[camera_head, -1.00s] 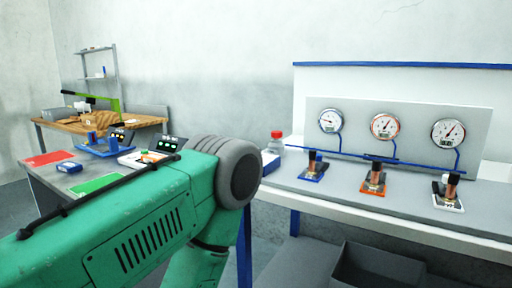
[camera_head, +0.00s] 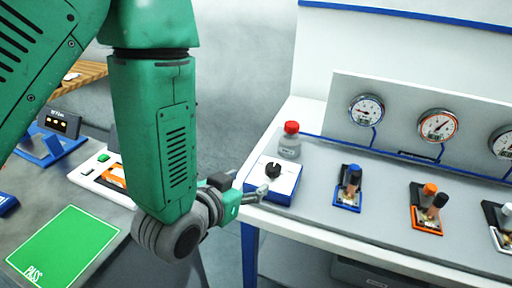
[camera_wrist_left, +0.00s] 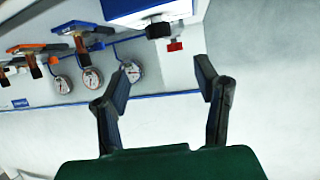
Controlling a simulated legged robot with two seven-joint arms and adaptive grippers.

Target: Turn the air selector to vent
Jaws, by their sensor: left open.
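The air selector, a white-topped blue box (camera_head: 283,183) with a black knob (camera_head: 273,170), sits at the left end of the grey bench. My left gripper (camera_head: 262,192) is at the box's left front side in the head view, low beside it; I cannot tell whether it touches. In the left wrist view my left gripper (camera_wrist_left: 163,82) is open and empty, with both fingers spread. There the box (camera_wrist_left: 135,8) and its knob (camera_wrist_left: 158,29) show at the top edge, beyond the fingertips. Any marking for vent is too small to read. My right gripper is not in view.
A red-capped bottle (camera_head: 290,142) stands just behind the selector. Blue (camera_head: 348,190), orange (camera_head: 427,210) and white valves stand to its right, below gauges (camera_head: 366,109) on a panel. A green PASS mat (camera_head: 65,247) lies on the left table, across a gap.

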